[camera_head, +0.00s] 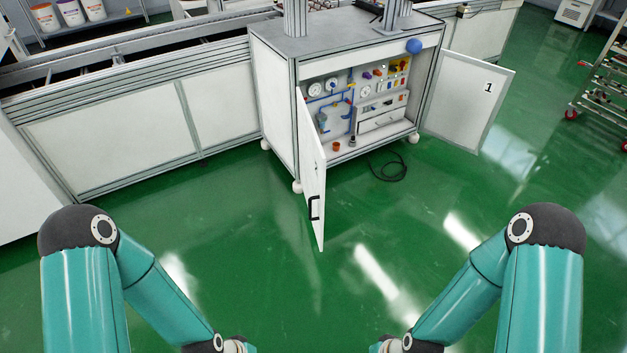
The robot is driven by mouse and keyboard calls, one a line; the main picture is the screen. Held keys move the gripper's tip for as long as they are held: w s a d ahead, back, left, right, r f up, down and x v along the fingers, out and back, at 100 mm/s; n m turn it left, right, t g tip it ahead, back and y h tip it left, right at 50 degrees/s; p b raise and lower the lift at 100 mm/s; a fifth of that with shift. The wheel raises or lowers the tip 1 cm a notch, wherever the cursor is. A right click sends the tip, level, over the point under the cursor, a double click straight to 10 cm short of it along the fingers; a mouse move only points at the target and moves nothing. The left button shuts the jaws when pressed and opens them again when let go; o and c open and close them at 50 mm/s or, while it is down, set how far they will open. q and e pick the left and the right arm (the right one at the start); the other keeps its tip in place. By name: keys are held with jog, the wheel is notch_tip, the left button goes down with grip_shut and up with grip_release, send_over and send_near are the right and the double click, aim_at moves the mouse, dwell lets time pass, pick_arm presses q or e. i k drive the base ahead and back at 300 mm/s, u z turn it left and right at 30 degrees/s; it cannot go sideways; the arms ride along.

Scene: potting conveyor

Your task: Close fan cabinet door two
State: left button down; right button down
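The fan cabinet (278,121) stands ahead at the centre with both doors open. The right door (465,100) is swung wide to the right and bears a "1". The left door (312,185) stands swung out toward me, seen nearly edge-on, with a dark handle (315,208) near its lower free edge. No number shows on it from here; it is likely door two. My two arms hang at the lower left and lower right, well apart from both doors. Only their wrist joints reach the bottom edge; both grippers are out of the picture.
Inside the cabinet are gauges, blue pipes, switches and a drawer (382,122). A black cable (388,168) lies on the floor. A conveyor (150,110) runs left. The green floor before me is clear.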

aim_at(312, 159)
jog(key=u, duration=0.2)
jog(key=i, duration=1.25)
jog(key=u, duration=0.65)
